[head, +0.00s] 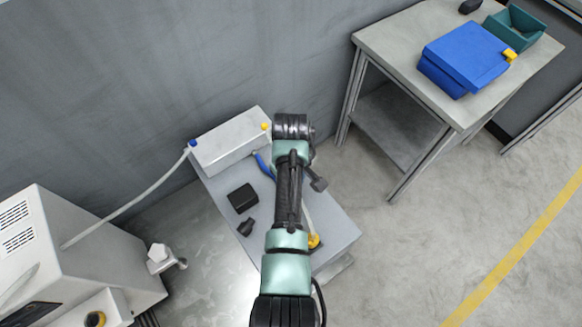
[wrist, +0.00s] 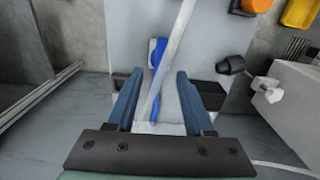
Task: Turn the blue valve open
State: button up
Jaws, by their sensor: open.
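A blue lever-like piece, which looks like the blue valve's handle (head: 263,165), shows beside my arm in the head view, by the pale grey box (head: 228,143). In the wrist view a blue piece (wrist: 154,52) lies between my fingers, crossed by a pale hose or bar (wrist: 174,48). Its lower blue end shows near the base of the fingers. My gripper (wrist: 157,80) is open, one finger on each side of the blue piece, with gaps visible. I cannot tell the depth between them. In the head view my arm hides the fingertips.
A black block (head: 242,198) and a small dark part (head: 246,227) lie on the low bench (head: 335,232). A hose (head: 125,205) runs from the box's blue knob (head: 193,143) to a white machine (head: 60,270). A blue case (head: 465,58) sits on the right table. Right floor is clear.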

notch_tip(320, 180, up, 8)
jog(key=shift+p, duration=0.4)
dwell(0.3)
jog(key=w+r+m+t+p, duration=0.1)
jog(key=w+r+t, duration=0.4)
jog(key=r, duration=0.4)
jog(key=w+r+m+t+p, duration=0.1)
jog(key=w+r+t, duration=0.2)
jog(key=w+r, duration=0.55)
notch_tip(320, 180, up, 20)
jog(key=m+t+p, duration=0.1)
jog(key=m+t, duration=0.1)
jog(key=t, duration=0.5)
jog(key=s+r+m+t+p, duration=0.1)
jog(key=s+r+t, duration=0.2)
jog(key=r, duration=0.6)
jog(key=s+r+m+t, duration=0.1)
jog(key=s+r+t, duration=0.2)
jog(key=r, duration=0.6)
jog(key=s+r+m+t+p, duration=0.1)
jog(key=s+r+t, duration=0.5)
jog(key=s+r, duration=0.8)
jog(key=shift+s+d+r, duration=0.2)
jog(key=shift+s+r, duration=0.15)
jog(key=shift+r, duration=0.1)
